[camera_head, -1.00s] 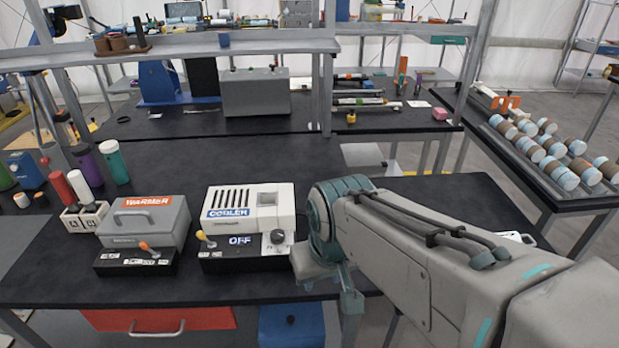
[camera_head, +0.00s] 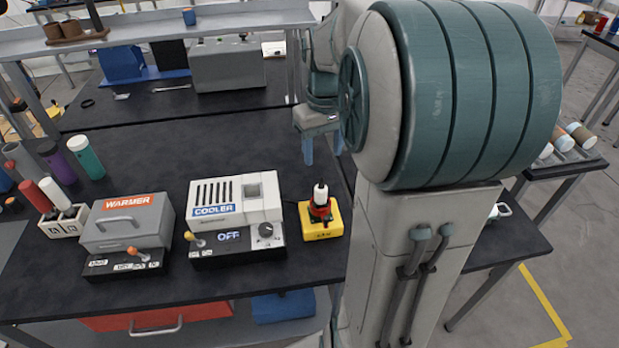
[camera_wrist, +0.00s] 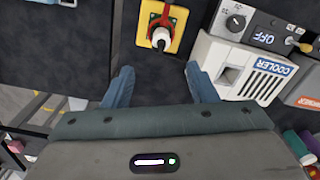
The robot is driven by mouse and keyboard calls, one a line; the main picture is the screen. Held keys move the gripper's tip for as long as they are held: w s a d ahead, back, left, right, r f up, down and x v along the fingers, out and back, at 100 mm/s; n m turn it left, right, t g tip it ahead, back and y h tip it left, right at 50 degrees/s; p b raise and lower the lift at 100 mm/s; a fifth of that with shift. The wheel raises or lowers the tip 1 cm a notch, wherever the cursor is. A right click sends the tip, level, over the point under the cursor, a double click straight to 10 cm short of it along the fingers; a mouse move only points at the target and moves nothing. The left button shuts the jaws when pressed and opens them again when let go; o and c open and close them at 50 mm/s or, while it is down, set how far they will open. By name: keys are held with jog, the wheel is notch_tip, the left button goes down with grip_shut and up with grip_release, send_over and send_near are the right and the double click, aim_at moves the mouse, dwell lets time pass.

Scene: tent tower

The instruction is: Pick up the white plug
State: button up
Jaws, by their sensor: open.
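A white plug (camera_head: 320,192) with a dark tip stands upright in a red socket on a small yellow box (camera_head: 323,233), right of the cooler. In the wrist view the white plug (camera_wrist: 161,38) shows beyond the fingertips, about midway between them. My gripper (camera_head: 322,152) is open and empty, with blue fingers (camera_wrist: 160,72); it is beyond the yellow box in the head view and apart from the plug. Another white cylinder (camera_head: 57,195) stands beside a red one in a white holder at the left.
The cooler (camera_head: 235,212), marked OFF, stands just left of the yellow box, and the grey warmer (camera_head: 127,225) is further left. Purple and green bottles (camera_head: 86,157) stand at the left. The black tabletop behind the cooler is mostly clear. A shelf upright is near my gripper.

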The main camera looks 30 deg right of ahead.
aim_at(321, 187)
notch_tip(321, 187, down, 13)
jog(key=shift+a+f+p, duration=0.1)
jog(key=shift+a+p, duration=0.05)
jog(key=shift+p, duration=0.55)
jog(key=c, duration=1)
